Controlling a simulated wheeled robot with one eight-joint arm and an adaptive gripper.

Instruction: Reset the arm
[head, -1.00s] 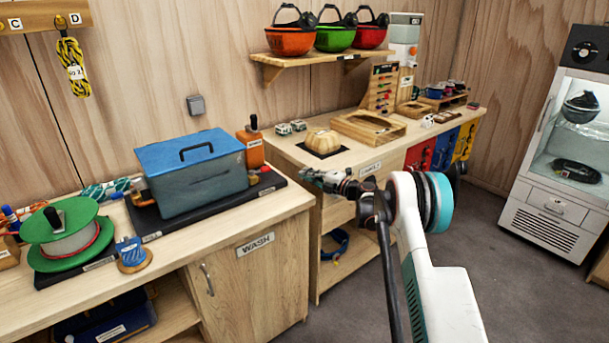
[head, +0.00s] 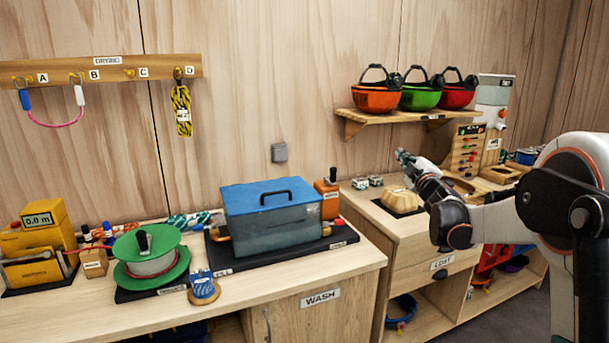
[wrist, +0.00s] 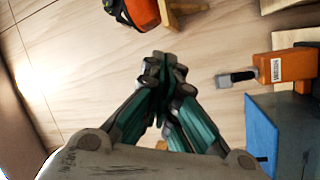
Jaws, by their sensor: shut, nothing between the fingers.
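My gripper (head: 404,158) is in the head view at right, raised in front of the wall and above the far counter, near a pale segmented block (head: 402,200). In the wrist view my gripper (wrist: 165,62) has its teal fingers drawn together, with nothing between them. My arm reaches in from the right edge of the head view and hides part of the far counter.
A green reel (head: 150,258) sits further left. Open air lies before the wall.

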